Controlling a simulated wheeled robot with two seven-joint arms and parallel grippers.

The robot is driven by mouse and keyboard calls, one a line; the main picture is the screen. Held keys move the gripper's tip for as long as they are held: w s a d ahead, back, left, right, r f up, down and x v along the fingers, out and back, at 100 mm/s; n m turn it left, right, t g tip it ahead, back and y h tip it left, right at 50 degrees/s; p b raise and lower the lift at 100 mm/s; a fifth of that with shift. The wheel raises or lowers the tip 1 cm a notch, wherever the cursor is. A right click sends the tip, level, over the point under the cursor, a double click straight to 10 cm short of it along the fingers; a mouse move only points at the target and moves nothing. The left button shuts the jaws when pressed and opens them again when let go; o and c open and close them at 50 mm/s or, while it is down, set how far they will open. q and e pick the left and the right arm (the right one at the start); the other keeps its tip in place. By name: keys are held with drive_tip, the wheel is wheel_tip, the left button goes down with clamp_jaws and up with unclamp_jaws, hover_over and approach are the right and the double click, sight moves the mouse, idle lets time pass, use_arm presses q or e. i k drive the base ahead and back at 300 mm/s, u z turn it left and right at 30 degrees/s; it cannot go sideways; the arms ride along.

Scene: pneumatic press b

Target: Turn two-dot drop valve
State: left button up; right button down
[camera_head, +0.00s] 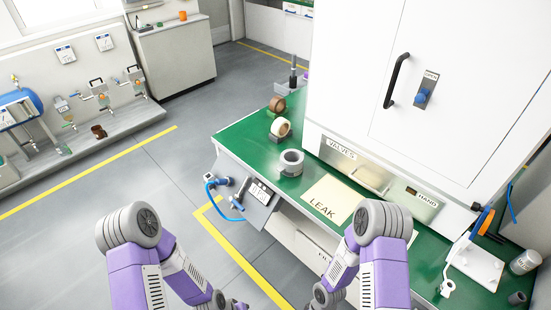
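On the left wall bench, two small valve assemblies with black handles and orange parts show: one left valve (98,92) and one right valve (134,80). They are small and far off, and I cannot make out any dot marks on them. A smaller fitting (62,106) sits left of them. Both of my purple arms are folded low in the picture, far from these valves. Their lower ends run to the bottom edge, and neither gripper's fingers can be made out.
A green-topped bench (238,142) with a white cabinet (440,80) stands at the right. It carries tape rolls (291,163) and a LEAK sheet (333,198). Open grey floor (150,165) lies between bench and wall.

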sight(232, 199)
drive_tip(key=u, duration=0.05)
drive_tip(key=i, duration=0.3)
drive_tip(key=u, duration=0.75)
drive_tip(key=i, duration=0.7)
drive_tip(key=u, duration=0.55)
